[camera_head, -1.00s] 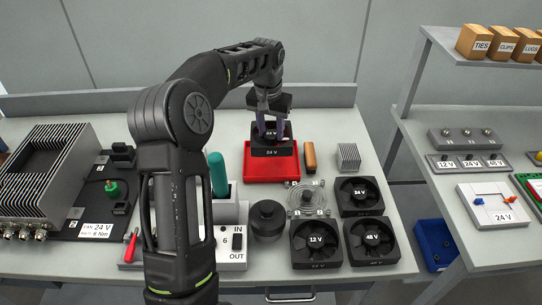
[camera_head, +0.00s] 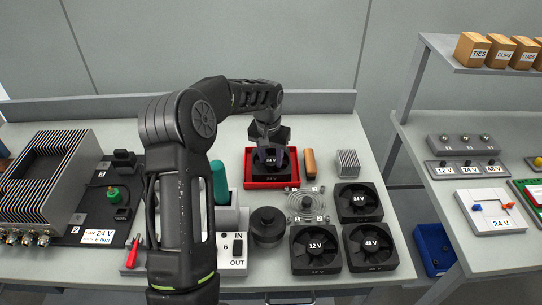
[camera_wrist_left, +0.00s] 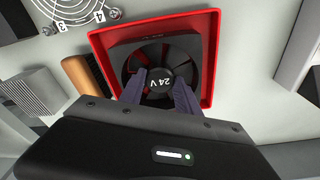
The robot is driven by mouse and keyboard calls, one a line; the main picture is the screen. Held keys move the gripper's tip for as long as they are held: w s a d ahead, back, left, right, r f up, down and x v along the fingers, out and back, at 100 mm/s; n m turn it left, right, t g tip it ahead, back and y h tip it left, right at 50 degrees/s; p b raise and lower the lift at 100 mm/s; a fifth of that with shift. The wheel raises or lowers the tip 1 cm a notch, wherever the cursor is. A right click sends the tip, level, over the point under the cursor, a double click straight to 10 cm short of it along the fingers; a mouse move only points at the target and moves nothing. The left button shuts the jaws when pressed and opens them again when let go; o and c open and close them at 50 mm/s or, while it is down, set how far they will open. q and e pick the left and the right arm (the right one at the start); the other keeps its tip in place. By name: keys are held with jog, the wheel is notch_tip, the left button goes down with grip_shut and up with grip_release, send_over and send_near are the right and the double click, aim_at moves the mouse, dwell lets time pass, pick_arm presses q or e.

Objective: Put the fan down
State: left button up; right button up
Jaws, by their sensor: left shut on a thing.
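The held fan is black and marked 24 V (camera_head: 271,171); it also shows in the left wrist view (camera_wrist_left: 152,50). It sits within the walls of the red tray (camera_head: 249,180), whose rim also shows in the left wrist view (camera_wrist_left: 207,55). Whether its base touches the tray floor is hard to tell. My left gripper (camera_head: 270,158) is shut on the fan's middle from above, its two fingers seen in the left wrist view (camera_wrist_left: 160,90). The arm hides part of the fan. My right gripper is not in view.
A wooden-handled piece (camera_head: 309,163) and a finned heat sink (camera_head: 347,163) stand right of the tray. A round wire guard (camera_head: 307,203) and fans marked 24 V (camera_head: 359,201), 12 V (camera_head: 316,248) and 48 V (camera_head: 370,247) lie in front.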

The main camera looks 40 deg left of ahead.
aim_at(269, 164)
pick_arm(q)
jog(key=o, duration=1.2)
jog(key=shift+f, duration=0.1)
jog(key=shift+r, duration=0.5)
notch_tip(269, 164, up, 11)
jog(key=s+b, duration=0.1)
jog(key=shift+s+d+r+b, duration=0.15)
jog(key=shift+s+d+b, duration=0.05)
jog(key=shift+d+b, duration=0.1)
